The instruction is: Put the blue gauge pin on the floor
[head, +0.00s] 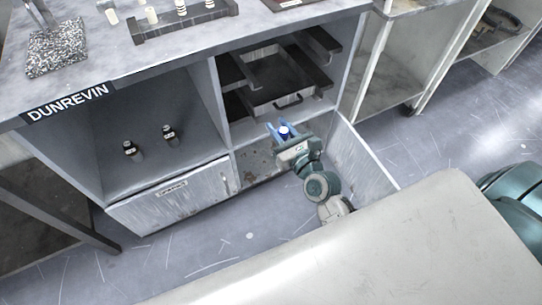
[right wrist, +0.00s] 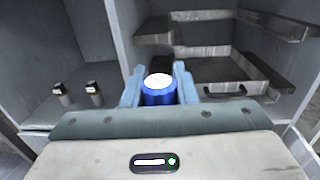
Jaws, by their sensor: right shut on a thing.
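The blue gauge pin (head: 284,132) has a white top and stands between the fingers of my right gripper (head: 283,127). In the right wrist view the blue pin (right wrist: 159,92) sits between the two pale blue fingers of the gripper (right wrist: 159,76), which is shut on it. The gripper holds it in front of the cabinet's open lower right compartment, below the shelf with dark drawers. The floor (head: 250,237) is grey with pale scratches and shows in front of the cabinet. My left gripper is not in view.
A cabinet door (head: 365,165) stands open right of my arm. A closed labelled door (head: 175,195) is at the lower left. A pale surface (head: 400,250) fills the lower right.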

